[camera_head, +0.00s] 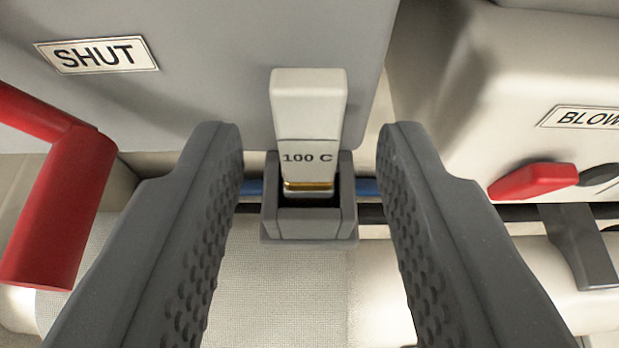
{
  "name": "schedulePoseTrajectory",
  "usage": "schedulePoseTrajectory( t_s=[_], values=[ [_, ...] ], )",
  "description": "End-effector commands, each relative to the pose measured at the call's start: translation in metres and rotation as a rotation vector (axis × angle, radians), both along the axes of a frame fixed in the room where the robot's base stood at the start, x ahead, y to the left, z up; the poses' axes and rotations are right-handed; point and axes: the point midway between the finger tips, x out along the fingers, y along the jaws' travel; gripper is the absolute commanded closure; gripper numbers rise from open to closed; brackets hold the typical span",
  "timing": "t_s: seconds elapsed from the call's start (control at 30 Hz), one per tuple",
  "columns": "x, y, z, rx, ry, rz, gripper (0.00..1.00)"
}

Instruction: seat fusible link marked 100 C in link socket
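The fusible link marked 100 C (309,128) is a pale grey-white block with a gold band near its lower end. It stands with its lower end inside the dark grey link socket (308,226). Whether it is fully down in the socket I cannot tell. My gripper (310,150) is open, with one dark textured finger on each side of the link and socket. There is a clear gap between each finger and the link, and neither touches it.
A red handle (60,200) is at the left, below a SHUT label (97,55) on a grey panel. At the right are a white housing with a BLOW label (585,118) and a red switch (533,181). Blue and black lines run behind the socket.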

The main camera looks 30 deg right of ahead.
Motion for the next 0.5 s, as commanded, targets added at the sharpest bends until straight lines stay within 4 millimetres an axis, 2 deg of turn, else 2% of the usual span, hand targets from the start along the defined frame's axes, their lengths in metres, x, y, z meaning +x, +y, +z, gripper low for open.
schedulePoseTrajectory(
  t_s=[0.23, 0.5],
  values=[
    [-0.011, 0.008, 0.005, 0.0, -0.002, 0.001, 0.65],
    [-0.05, 0.035, 0.025, -0.002, -0.006, 0.003, 0.65]
  ],
)
